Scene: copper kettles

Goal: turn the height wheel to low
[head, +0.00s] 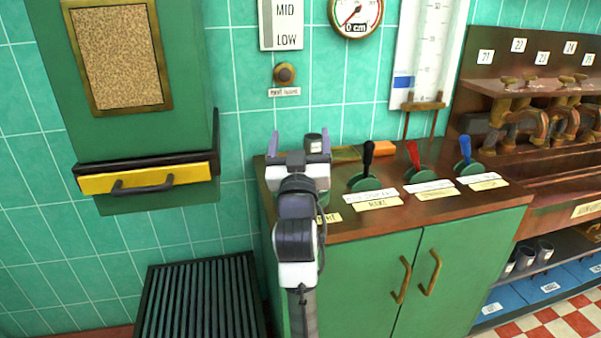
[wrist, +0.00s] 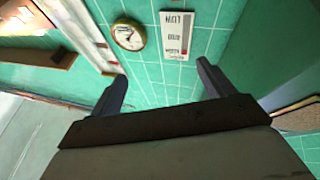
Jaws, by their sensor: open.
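A small round brass knob with a dark centre (head: 284,73) is on the tiled wall, likely the height wheel; the label under it is too small to read surely. Above it hangs a white height sign (head: 281,25) showing MID and LOW, its top cut off. The sign (wrist: 176,36) appears upside down in the wrist view, with a red mark at the end away from LOW. My gripper (head: 299,146) is open and empty, over the counter's left end, below the knob and apart from it. Its spread fingers (wrist: 160,88) show in the wrist view; the knob does not.
Black (head: 368,155), red (head: 413,155) and blue (head: 465,149) levers stand on the counter (head: 345,226) to the right. A green cabinet with a yellow drawer (head: 148,181) juts out left. A gauge (head: 355,14) hangs right of the sign.

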